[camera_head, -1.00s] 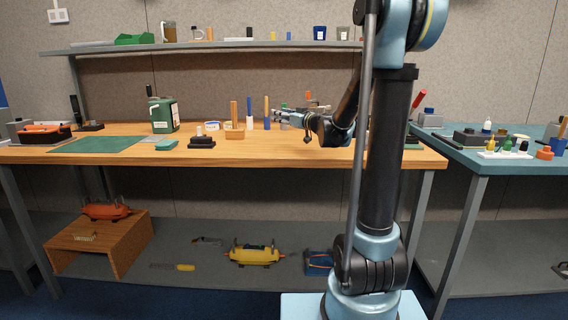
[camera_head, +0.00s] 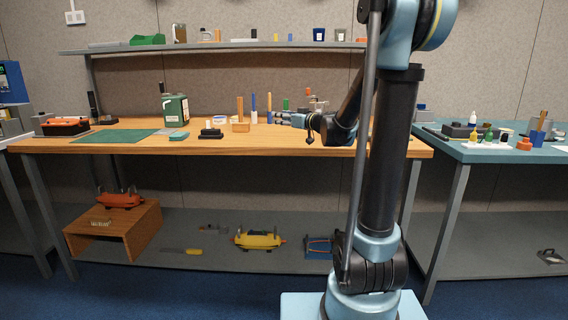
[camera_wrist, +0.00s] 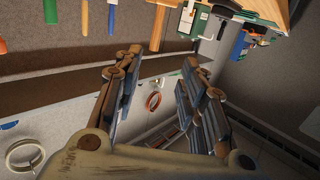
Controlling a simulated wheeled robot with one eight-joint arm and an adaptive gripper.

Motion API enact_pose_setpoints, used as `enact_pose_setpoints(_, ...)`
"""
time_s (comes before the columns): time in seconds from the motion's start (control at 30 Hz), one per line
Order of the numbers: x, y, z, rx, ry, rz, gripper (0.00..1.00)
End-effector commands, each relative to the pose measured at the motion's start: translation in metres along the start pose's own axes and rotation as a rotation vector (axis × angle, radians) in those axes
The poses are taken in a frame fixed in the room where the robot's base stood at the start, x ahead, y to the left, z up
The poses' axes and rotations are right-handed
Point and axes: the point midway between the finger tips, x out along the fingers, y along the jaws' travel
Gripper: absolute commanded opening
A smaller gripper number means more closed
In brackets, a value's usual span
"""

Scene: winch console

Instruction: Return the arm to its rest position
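My arm (camera_head: 388,160) stands upright in the right half of the head view, with its forearm bent down and to the left. My gripper (camera_head: 280,118) reaches left, in front of the wooden workbench (camera_head: 330,146) as seen from the head camera. In the wrist view my gripper (camera_wrist: 157,68) shows its two jointed fingers spread apart with nothing held between them. It touches no object that I can make out.
A blue-topped bench (camera_head: 490,152) is at the right. A lower shelf holds a yellow device (camera_head: 258,240). Blue floor is clear in front.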

Motion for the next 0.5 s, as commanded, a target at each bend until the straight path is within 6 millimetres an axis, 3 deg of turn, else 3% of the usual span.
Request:
enact_pose_setpoints(0.37,-0.043,-0.041,0.025,0.046,-0.149,-0.054,0.38)
enact_pose_setpoints(0.5,-0.073,-0.066,0.048,0.084,-0.264,-0.073,0.38)
